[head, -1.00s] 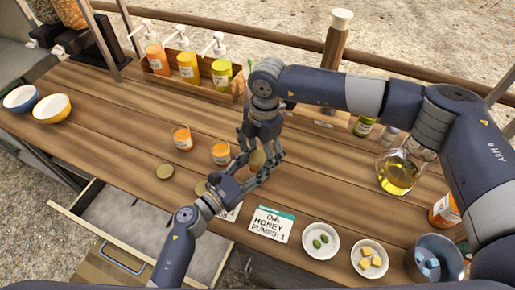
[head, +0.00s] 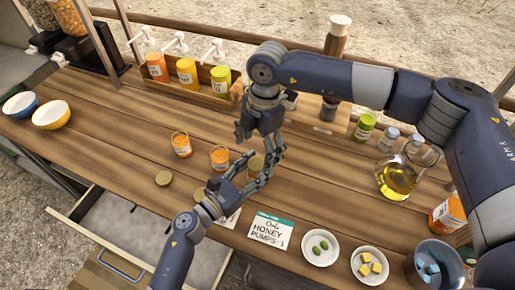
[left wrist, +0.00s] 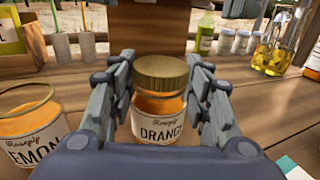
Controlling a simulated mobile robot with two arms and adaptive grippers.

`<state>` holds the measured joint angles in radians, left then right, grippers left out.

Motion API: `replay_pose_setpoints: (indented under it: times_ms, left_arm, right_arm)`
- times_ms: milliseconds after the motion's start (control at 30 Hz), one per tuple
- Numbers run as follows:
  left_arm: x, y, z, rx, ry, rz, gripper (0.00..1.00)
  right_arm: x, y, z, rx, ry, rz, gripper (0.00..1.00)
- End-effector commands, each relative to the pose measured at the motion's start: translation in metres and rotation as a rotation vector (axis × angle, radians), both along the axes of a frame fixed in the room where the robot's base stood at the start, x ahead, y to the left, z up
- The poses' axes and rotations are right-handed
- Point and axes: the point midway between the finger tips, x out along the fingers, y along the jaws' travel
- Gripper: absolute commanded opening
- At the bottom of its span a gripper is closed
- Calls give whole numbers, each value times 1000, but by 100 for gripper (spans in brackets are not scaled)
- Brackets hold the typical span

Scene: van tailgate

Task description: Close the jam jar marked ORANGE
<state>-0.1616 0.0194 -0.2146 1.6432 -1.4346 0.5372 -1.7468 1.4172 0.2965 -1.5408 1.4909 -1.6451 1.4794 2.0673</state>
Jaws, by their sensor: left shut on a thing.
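The jar marked ORANGE (left wrist: 160,128) stands upright in the left wrist view, with a gold lid (left wrist: 160,72) sitting level on its top. How tightly the lid is turned cannot be seen. In the head view the jar (head: 256,165) is partly hidden by my grippers. My left gripper (head: 253,176) is shut on the jar's sides, a finger on each side in the left wrist view (left wrist: 161,92). My right gripper (head: 259,140) is above the jar, fingers pointing down and apart, clear of the lid.
An open LEMON jar (left wrist: 30,125) stands just left of the held jar. Another open jar (head: 181,145) is farther left. Loose gold lids (head: 164,178) lie nearby on the table. A sign card (head: 270,230) and small bowls (head: 320,247) are at the front right.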

Motion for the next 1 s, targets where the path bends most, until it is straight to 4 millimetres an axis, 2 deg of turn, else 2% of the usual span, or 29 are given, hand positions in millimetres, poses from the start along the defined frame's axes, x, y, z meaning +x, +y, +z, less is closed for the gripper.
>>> replay_pose_setpoints:
  times_ms: [33,67,267,1000]
  left_arm:
    - [0,0,1,-1,-1,0,0]
    - [0,0,1,-1,-1,0,0]
    - [0,0,1,-1,-1,0,0]
    - [0,0,1,-1,-1,0,0]
  right_arm:
    - [0,0,0,0,0,2,66]
    - [0,0,0,0,-1,6,59]
    - [0,0,1,3,-14,145,58]
    - [0,1,9,29,-115,1441,58]
